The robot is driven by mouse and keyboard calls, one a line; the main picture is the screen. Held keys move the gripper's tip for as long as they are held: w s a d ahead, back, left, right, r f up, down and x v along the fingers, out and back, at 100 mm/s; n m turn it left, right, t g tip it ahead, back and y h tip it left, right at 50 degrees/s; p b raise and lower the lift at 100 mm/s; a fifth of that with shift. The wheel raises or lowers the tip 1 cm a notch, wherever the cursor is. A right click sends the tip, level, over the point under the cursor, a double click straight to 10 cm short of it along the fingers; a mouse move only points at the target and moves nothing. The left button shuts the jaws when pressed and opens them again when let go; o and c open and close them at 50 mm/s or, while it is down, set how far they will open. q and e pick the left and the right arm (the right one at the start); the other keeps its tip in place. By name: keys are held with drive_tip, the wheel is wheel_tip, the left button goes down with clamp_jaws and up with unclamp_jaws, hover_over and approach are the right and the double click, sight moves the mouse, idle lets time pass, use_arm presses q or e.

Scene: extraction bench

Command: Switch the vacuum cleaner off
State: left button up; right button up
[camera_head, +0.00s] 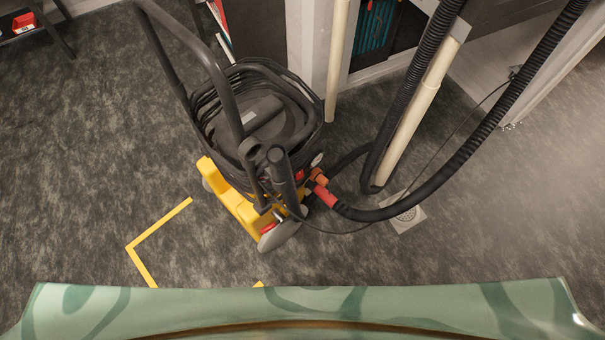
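The vacuum cleaner (262,135) stands on the dark floor a little left of the middle. It has a black body, a yellow wheeled base (232,203), a tall black push handle (197,48) and a cable coiled around its top. A black ribbed hose (455,160) joins its side at a red and orange connector (323,190) and runs up to the right. I cannot make out its switch or whether it is on. Neither of my grippers is in view.
Yellow floor tape (148,236) marks a corner left of the cleaner. A floor drain (405,214) lies to its right. Pale pipes (420,108) and a white wall edge (305,40) stand behind. A dark rack (38,30) is at top left. The left floor is clear.

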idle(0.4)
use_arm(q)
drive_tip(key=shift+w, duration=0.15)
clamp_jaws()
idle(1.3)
